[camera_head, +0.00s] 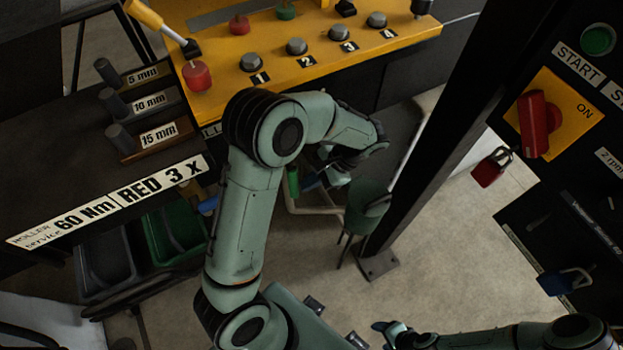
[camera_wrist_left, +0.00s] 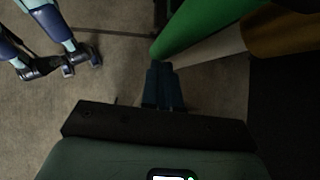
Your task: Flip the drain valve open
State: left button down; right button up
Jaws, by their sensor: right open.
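A green bar (camera_wrist_left: 205,25), which looks like the drain valve's handle, runs from the top of the left wrist view down to the fingertips. It also shows as a short green piece (camera_head: 293,181) behind my left forearm in the head view. My left gripper (camera_wrist_left: 164,72) has its fingers close together, right at the bar's end; whether they touch it I cannot tell. In the head view this gripper (camera_head: 311,183) is mostly hidden by its wrist. The valve body is hidden. My right gripper (camera_head: 382,334) is open and empty, low in the head view.
A yellow button panel (camera_head: 320,62) stands at the back. A dark post (camera_head: 440,130) rises right of my left gripper. A black panel with a red switch (camera_head: 540,122) and padlock (camera_head: 491,167) is at right. Green (camera_head: 176,232) and grey bins (camera_head: 108,262) sit at left.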

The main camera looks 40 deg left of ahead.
pick_arm(q)
jog(key=shift+s+a, duration=0.1)
dwell(0.3)
jog(key=p+v, duration=0.1)
jog(key=v, duration=0.6)
jog(key=shift+w+r, duration=0.2)
dwell(0.4)
